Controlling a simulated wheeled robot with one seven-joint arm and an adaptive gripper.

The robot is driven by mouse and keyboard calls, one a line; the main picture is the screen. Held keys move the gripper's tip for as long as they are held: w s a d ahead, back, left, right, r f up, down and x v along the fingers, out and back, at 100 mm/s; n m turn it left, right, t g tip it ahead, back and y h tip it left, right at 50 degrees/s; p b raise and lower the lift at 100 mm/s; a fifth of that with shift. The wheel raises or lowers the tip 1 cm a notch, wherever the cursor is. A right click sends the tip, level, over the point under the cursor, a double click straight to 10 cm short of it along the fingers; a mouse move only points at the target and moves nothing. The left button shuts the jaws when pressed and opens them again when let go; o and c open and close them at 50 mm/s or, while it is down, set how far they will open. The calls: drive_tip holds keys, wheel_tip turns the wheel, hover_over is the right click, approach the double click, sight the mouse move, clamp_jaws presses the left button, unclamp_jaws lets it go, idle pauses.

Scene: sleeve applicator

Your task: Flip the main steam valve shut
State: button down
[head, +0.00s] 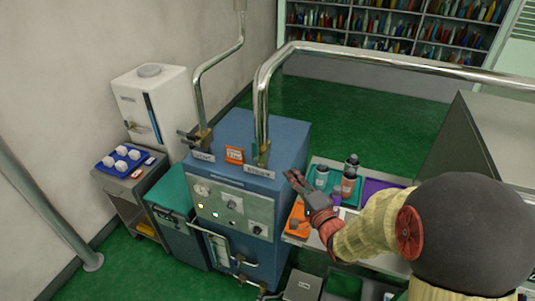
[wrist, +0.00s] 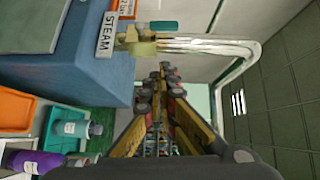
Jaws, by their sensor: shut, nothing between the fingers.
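The steam valve is a brass fitting (head: 263,154) at the foot of the right-hand steel pipe on top of the blue machine (head: 255,128). A white label in front of it reads STEAM in the wrist view (wrist: 106,35), where the brass body (wrist: 141,47) and a small teal piece (wrist: 164,25) beside it also show. I cannot tell the handle's position for sure. My gripper (head: 289,175) is shut and empty, just right of the machine's top front edge, apart from the valve. In the wrist view its fingers (wrist: 167,78) are below and right of the valve.
An orange sign (head: 234,155) sits between the valves. The long steel pipe (head: 395,58) runs rightward above. Bottles (head: 348,182) and trays stand right of the machine, near my arm.

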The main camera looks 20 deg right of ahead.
drive_tip(key=shift+w+m, duration=0.1)
drive_tip(key=shift+m, duration=0.2)
drive_tip(key=shift+w, duration=0.1)
approach(256, 152)
drive_tip(key=w+d, duration=0.5)
drive_tip(key=shift+w+a+f, duration=0.1)
drive_tip(key=shift+w+a, duration=0.45)
drive_tip(key=shift+a, duration=0.2)
drive_tip(key=shift+w+a, duration=0.6)
drive_tip(key=shift+a, duration=0.15)
drive_tip(key=shift+a+r+p, duration=0.1)
drive_tip(key=shift+r+p, duration=0.1)
drive_tip(key=shift+p, duration=0.3)
